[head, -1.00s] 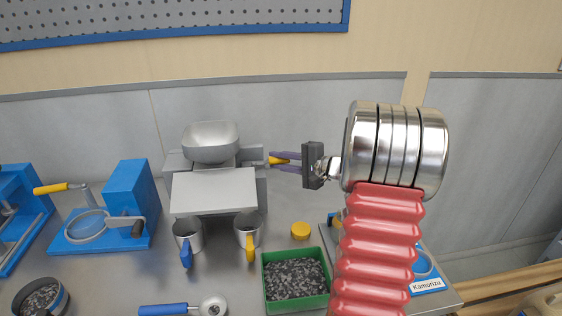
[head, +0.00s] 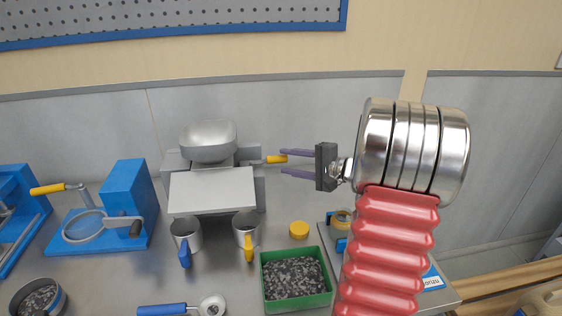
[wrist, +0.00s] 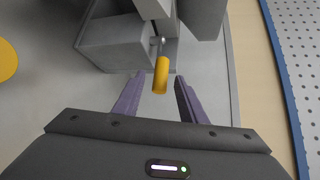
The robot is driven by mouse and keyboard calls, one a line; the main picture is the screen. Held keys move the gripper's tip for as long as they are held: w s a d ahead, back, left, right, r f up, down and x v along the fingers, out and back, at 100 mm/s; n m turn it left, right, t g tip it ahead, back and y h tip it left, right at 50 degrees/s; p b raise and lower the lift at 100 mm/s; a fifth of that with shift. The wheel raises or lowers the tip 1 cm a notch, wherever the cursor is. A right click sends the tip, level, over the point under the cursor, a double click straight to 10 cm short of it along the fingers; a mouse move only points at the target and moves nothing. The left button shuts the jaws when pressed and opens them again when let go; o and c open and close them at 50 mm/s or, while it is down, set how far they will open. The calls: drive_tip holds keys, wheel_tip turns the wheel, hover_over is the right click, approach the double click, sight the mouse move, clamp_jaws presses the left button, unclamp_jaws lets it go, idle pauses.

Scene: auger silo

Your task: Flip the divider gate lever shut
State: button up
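The grey auger silo machine (head: 212,190) stands at the back of the bench, with a bowl-shaped hopper (head: 208,138) on top. A short lever with a yellow handle (head: 276,159) sticks out from its right side. In the wrist view the yellow handle (wrist: 161,75) lies between the two purple fingertips, with a gap on each side. My gripper (head: 283,162) is open and empty, to the right of the lever; it also shows in the wrist view (wrist: 160,88). The tips are near the handle's free end. I cannot tell whether this is the divider gate lever.
Two metal cups (head: 186,236) (head: 246,231) stand before the machine. A green tray of dark granules (head: 326,300), a yellow lid (head: 299,229) and a blue-handled scoop (head: 165,310) lie in front. A blue press (head: 127,205) stands left. The back wall is close behind.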

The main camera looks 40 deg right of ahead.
drive_tip(key=v, duration=0.9)
idle(0.3)
drive_tip(key=a+n+g+y, duration=0.2)
drive_tip(key=a+n+g, duration=0.5)
drive_tip(key=a, duration=1.7)
drive_tip(key=s+a+n+g+h, duration=0.2)
drive_tip(key=s+a+n+h, duration=0.4)
drive_tip(key=s+a+n, duration=0.4)
drive_tip(key=shift+s+a+f+h, duration=0.25)
drive_tip(key=shift+s+a, duration=1.35)
drive_tip(key=shift+s, duration=0.8)
